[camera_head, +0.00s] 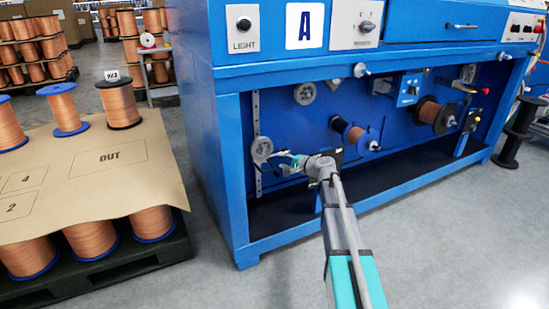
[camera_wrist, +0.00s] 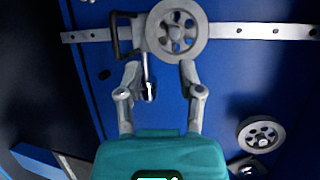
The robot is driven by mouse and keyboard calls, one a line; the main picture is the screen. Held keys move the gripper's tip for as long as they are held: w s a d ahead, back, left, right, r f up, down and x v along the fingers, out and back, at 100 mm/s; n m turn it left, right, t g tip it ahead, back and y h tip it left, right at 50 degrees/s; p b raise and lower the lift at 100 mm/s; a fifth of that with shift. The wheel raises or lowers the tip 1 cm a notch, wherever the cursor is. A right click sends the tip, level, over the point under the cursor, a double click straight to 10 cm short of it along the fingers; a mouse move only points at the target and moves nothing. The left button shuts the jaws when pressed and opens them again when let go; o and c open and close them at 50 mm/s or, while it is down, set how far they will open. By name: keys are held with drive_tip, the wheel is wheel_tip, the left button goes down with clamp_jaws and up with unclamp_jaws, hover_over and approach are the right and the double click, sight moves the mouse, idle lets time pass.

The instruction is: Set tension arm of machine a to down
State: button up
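Machine A (camera_head: 390,60) is the blue cabinet with a white plate marked "A". A grey spoked pulley (camera_head: 262,148) sits on a metal rail (camera_head: 256,105) at the left of its open bay. In the wrist view, the pulley (camera_wrist: 177,31) has a black loop-shaped bracket (camera_wrist: 122,35) and a short metal rod (camera_wrist: 147,75) beside it. I cannot tell which part is the tension arm. My gripper (camera_head: 285,160) is just right of the pulley. In the wrist view, my gripper (camera_wrist: 160,70) is open, fingertips at the pulley's lower rim, with the rod between them, nearer the left finger.
Another pulley (camera_wrist: 261,135) is at the lower right of the wrist view. Copper spools (camera_head: 355,135) are mounted in the bay right of my arm. A pallet of spools with a cardboard sheet (camera_head: 100,165) stands at left.

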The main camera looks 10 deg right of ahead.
drive_tip(key=shift+f+v, duration=0.2)
drive_tip(key=shift+v, duration=0.7)
drive_tip(key=shift+f+v, duration=0.2)
drive_tip(key=shift+v, duration=0.75)
drive_tip(key=shift+f+v, duration=0.2)
drive_tip(key=shift+v, duration=0.7)
drive_tip(key=shift+s, duration=0.15)
drive_tip(key=s+a+n+g+h+p, duration=0.2)
drive_tip(key=s+a+n+g+p, duration=0.5)
drive_tip(key=s+a+p, duration=0.5)
drive_tip(key=s+d+r+n+g+h+p, duration=0.25)
drive_tip(key=s+h+p, duration=0.2)
drive_tip(key=s, duration=0.45)
drive_tip(key=s+d+r+n+g+h+p, duration=0.1)
drive_tip(key=s+r+n+g+h+p, duration=0.25)
drive_tip(key=s, duration=0.55)
wheel_tip(320, 180, up, 38)
drive_tip(key=m+p, duration=0.1)
drive_tip(key=p, duration=3.7)
drive_tip(key=shift+f+m+t, duration=0.2)
drive_tip(key=shift+m+t, duration=0.1)
drive_tip(key=shift+t, duration=0.1)
drive_tip(key=shift+s+a, duration=0.1)
drive_tip(key=shift+s, duration=0.05)
